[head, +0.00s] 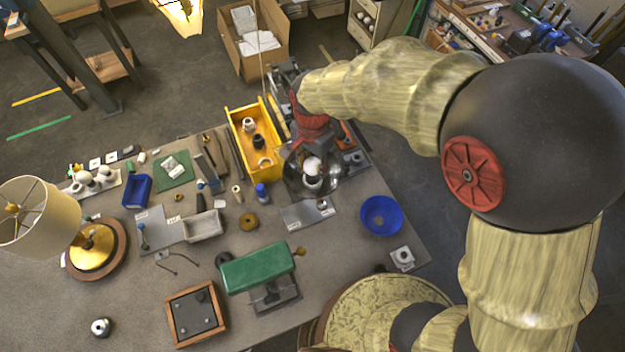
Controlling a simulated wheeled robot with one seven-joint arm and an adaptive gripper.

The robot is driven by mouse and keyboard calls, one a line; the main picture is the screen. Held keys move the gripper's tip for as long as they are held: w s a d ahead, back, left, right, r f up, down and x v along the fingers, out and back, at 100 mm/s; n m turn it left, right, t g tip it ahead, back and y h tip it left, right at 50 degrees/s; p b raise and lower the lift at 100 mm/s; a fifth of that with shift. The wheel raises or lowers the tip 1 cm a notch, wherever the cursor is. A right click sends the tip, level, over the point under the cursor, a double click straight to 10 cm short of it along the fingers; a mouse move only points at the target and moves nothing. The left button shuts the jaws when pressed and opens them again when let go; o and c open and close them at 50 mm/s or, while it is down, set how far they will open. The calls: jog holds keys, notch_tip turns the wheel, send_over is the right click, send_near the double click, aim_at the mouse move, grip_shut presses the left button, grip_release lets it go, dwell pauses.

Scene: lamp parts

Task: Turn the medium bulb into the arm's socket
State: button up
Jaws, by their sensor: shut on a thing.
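My gripper (308,150) points down at the back right of the workbench. It is shut on a round white bulb (312,165). Just below the bulb is a white-rimmed dark cylindrical piece (312,184), which looks like a socket. They overlap in this view, so I cannot tell whether the bulb touches it or is inside it. A shiny dark metal dish (329,185) lies around and behind that piece. The gripper hides part of the bulb, and its fingertips are hard to make out.
A yellow bin (235,118) stands close left of my gripper, and a blue bowl (381,216) to its right. A green-topped vise (258,268) and a wooden tray (168,305) are in front. A shaded lamp (38,218) and a white bulb rack (72,190) are at left.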

jog(key=shift+f+m, duration=0.1)
jog(key=shift+m, duration=0.6)
jog(key=m, duration=0.3)
jog(key=shift+m, duration=0.3)
jog(key=m, duration=0.3)
jog(key=shift+m, duration=0.3)
jog(key=shift+m, duration=1)
jog(key=m, duration=0.4)
jog(key=shift+m, duration=0.3)
